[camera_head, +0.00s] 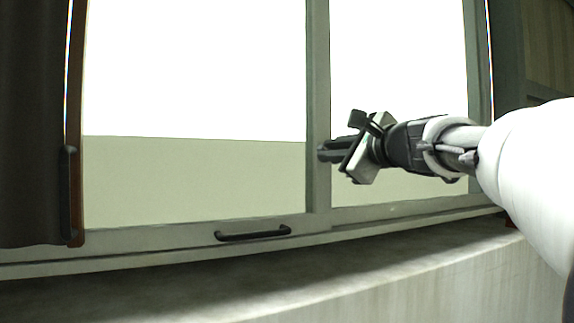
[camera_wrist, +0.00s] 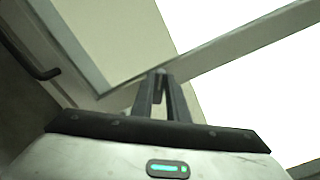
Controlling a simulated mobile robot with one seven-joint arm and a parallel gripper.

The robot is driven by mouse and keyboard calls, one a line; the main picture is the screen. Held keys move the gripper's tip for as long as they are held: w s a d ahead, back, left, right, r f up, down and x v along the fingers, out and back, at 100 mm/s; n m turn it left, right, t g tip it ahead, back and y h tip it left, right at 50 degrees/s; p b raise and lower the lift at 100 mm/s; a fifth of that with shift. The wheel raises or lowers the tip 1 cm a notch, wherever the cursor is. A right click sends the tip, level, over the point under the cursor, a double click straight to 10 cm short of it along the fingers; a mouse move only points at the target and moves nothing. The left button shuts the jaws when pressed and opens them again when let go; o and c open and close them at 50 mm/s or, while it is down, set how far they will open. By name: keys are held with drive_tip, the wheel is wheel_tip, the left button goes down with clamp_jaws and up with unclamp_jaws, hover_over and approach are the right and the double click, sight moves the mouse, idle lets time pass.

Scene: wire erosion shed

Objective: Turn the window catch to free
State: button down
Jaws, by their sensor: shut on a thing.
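The window (camera_head: 318,100) has a grey-green frame with a middle upright between two panes. My gripper (camera_head: 325,151) reaches in from the right, its fingertips at that upright. In the wrist view my gripper (camera_wrist: 160,78) has its two dark fingers drawn together at the tips, against the same upright. They are shut on the small dark window catch (camera_wrist: 160,71), of which only a sliver shows between the tips. The fingers hide the rest, so I cannot tell which way the catch is turned. In the head view I cannot make the catch out apart from the fingers.
A dark pull handle (camera_head: 253,233) is on the window's bottom rail; it also shows in the wrist view (camera_wrist: 32,60). A dark curtain (camera_head: 32,120) hangs at the left, beside a brown edge with an upright handle (camera_head: 69,190). A bare sill (camera_head: 330,260) runs below.

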drive_tip(key=shift+a+f+n+b, duration=0.1)
drive_tip(key=shift+f+n+b, duration=0.1)
drive_tip(key=shift+n+b, duration=1.4)
drive_tip(key=shift+a+f+n+b, duration=0.1)
drive_tip(key=shift+f+n+b, duration=0.1)
drive_tip(key=shift+n+b, duration=1.35)
drive_tip(key=shift+n, duration=0.55)
drive_tip(key=c, duration=1.7)
unclamp_jaws()
drive_tip(key=shift+s+d, duration=0.1)
